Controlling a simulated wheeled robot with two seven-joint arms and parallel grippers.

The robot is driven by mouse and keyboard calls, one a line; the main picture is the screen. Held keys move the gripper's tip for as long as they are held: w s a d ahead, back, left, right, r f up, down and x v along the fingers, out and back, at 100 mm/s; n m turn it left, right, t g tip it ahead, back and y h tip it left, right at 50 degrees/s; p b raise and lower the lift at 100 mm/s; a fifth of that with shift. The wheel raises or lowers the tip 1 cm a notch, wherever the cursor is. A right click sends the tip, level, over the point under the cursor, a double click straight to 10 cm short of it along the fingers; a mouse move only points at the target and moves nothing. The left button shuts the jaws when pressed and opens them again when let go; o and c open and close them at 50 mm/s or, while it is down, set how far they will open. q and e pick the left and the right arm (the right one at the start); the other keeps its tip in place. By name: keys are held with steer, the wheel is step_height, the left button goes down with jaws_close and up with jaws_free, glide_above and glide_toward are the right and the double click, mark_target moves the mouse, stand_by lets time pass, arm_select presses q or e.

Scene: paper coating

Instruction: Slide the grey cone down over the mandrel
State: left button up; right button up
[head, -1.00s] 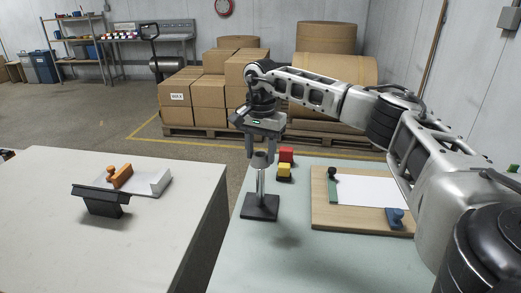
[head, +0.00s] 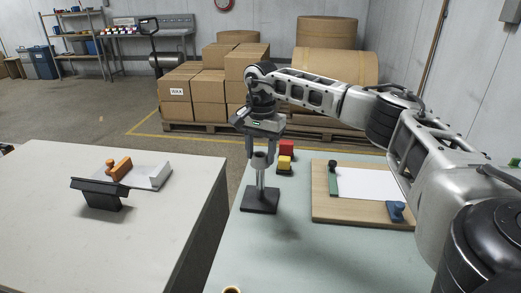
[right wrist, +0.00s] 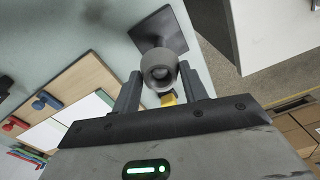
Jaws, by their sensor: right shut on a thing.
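The grey cone (head: 260,160) is a small hollow piece between the fingers of my right gripper (head: 262,155), which is shut on it. It also shows in the right wrist view (right wrist: 159,71), with its open round end towards the camera. The mandrel is a slim metal post (head: 261,180) upright on a dark square base (head: 260,203). The cone is in line with the post, at its upper end. I cannot tell how far the post is inside it. The base also shows behind the cone in the right wrist view (right wrist: 157,35). My left gripper is not in view.
A wooden board (head: 345,212) with white paper (head: 368,184) lies to the right. A separate white table (head: 60,220) is at left. A small ring-shaped rim (head: 232,290) shows at the bottom edge.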

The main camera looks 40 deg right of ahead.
steer(key=shift+f, duration=0.6)
steer(key=o, duration=1.1)
step_height(320, 180, up, 16)
steer(key=b, duration=0.1)
steer(key=shift+s+f, duration=0.1)
steer(key=shift+s, duration=0.05)
